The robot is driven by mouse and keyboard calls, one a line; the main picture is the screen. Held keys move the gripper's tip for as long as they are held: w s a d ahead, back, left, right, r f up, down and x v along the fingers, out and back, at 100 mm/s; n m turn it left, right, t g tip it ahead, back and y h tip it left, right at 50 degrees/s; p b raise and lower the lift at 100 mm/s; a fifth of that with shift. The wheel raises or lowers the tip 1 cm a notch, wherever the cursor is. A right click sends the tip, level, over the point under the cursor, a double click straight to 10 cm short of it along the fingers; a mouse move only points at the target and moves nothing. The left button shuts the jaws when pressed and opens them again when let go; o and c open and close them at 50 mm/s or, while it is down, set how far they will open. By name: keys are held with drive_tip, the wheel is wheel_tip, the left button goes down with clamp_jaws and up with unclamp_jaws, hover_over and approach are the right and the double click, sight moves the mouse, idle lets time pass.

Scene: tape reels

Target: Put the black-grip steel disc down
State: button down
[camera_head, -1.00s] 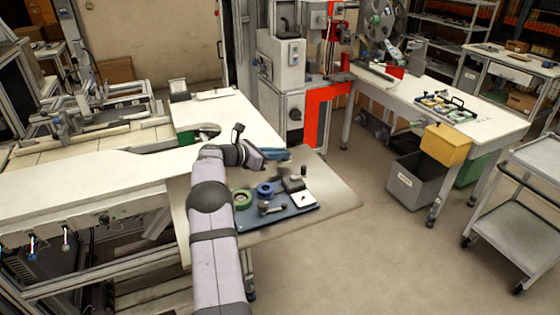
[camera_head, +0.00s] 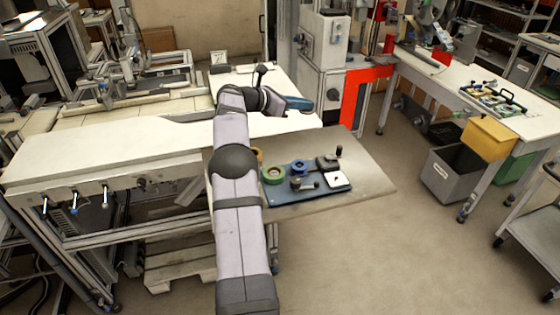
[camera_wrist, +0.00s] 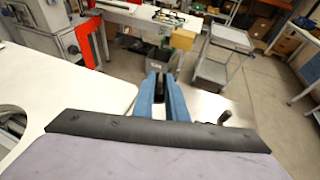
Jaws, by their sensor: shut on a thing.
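My gripper (camera_head: 300,104), with blue fingers, hangs over the white worktop, beyond the blue plate (camera_head: 285,197). In the wrist view its fingers (camera_wrist: 165,93) point away and are close together. The disc cannot be made out in the head view. The blue plate lies on a grey-brown board (camera_head: 372,182) and bears a green ring (camera_head: 273,175), a blue ring (camera_head: 297,168), a white square piece (camera_head: 338,180) and black-knobbed parts (camera_head: 327,163).
The white worktop (camera_head: 120,160) runs left of the board, with a metal fixture (camera_head: 140,70) behind. A machine with a red frame (camera_head: 362,95) stands beyond. A white side table (camera_head: 460,75) with a yellow bin (camera_head: 490,138) is right. The board's right part is bare.

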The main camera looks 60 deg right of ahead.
drive_tip(key=w+a+r+n+t+h+p, duration=0.1)
drive_tip(key=w+a+r+t+p, duration=0.1)
drive_tip(key=w+a+r, duration=0.3)
drive_tip(key=w+a+r+n+t+p, duration=0.1)
drive_tip(key=w+a+r+n+p, duration=0.15)
drive_tip(key=w+a, duration=0.4)
drive_tip(key=s+a+f+m+g+y, duration=0.3)
drive_tip(key=s+a+f+m+g, duration=0.35)
drive_tip(key=s+a, duration=0.4)
drive_tip(key=shift+t, duration=0.35)
drive_tip(key=shift+s+d+f+p, duration=0.15)
drive_tip(key=shift+f+p, duration=0.45)
drive_tip(key=shift+f, duration=0.9)
drive_tip(key=shift+d+f+p, duration=0.2)
drive_tip(key=shift+f+p, duration=0.35)
drive_tip(key=shift+f, duration=0.9)
drive_tip(key=shift+s+d+f+p, duration=0.15)
drive_tip(key=shift+f+p, duration=0.45)
drive_tip(key=shift+f, duration=0.9)
drive_tip(key=shift+w+f, duration=0.1)
drive_tip(key=shift+f, duration=0.05)
drive_tip(key=shift+f, duration=0.15)
drive_tip(key=shift+f+b, duration=0.3)
drive_tip(key=shift+f, duration=0.05)
